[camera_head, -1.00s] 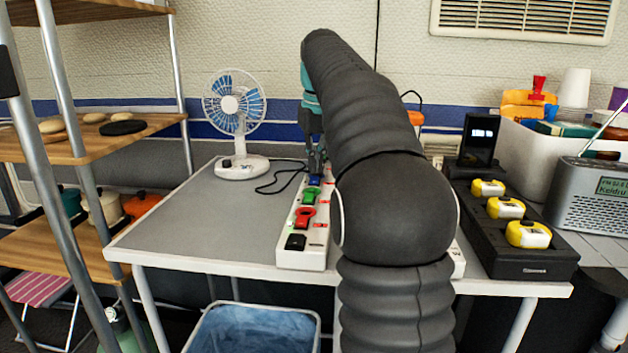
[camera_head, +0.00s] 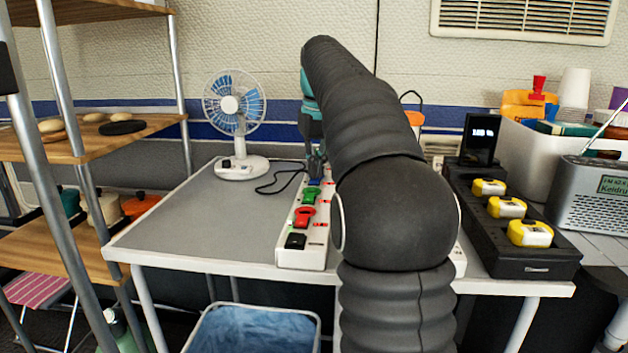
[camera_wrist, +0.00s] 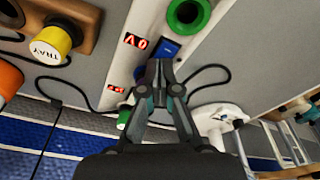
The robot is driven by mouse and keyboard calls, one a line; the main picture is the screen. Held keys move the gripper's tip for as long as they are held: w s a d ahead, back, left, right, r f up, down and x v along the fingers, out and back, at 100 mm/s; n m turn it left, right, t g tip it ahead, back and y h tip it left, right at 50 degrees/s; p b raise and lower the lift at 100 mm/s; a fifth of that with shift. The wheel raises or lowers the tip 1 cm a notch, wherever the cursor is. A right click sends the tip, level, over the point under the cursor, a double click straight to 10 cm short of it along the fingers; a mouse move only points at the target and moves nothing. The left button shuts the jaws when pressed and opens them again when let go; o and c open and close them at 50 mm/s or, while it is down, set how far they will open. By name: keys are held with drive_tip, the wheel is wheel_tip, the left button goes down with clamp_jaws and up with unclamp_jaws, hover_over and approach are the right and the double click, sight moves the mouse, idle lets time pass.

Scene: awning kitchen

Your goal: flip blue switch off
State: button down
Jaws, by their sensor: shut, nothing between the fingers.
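The white power strip (camera_head: 287,250) lies lengthwise on the grey table, with a row of coloured switches. The blue switch (camera_head: 314,181) is near its far end, beyond the green one (camera_head: 311,195). My gripper (camera_head: 316,172) is shut and empty, pointing down just over the blue switch. In the wrist view, the blue switch (camera_wrist: 168,48) shows just past my shut fingertips (camera_wrist: 159,66), which overlap its near edge. I cannot tell whether they touch. A red display (camera_wrist: 135,41) lights beside it. The blue switch's tilt is not clear.
A red switch (camera_head: 305,214) and a black switch (camera_head: 295,241) sit nearer on the strip. A fan (camera_head: 236,110) stands left, its black cable (camera_head: 270,188) running toward the strip. A black charger block (camera_head: 510,247) with yellow batteries stands right. The table's left part is clear.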

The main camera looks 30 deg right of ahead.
drive_tip(key=shift+f, duration=0.2)
wheel_tip(320, 180, up, 3)
drive_tip(key=p, duration=0.3)
drive_tip(key=shift+f, duration=0.1)
drive_tip(key=shift+r+p, duration=0.3)
drive_tip(key=shift+r, duration=1.8)
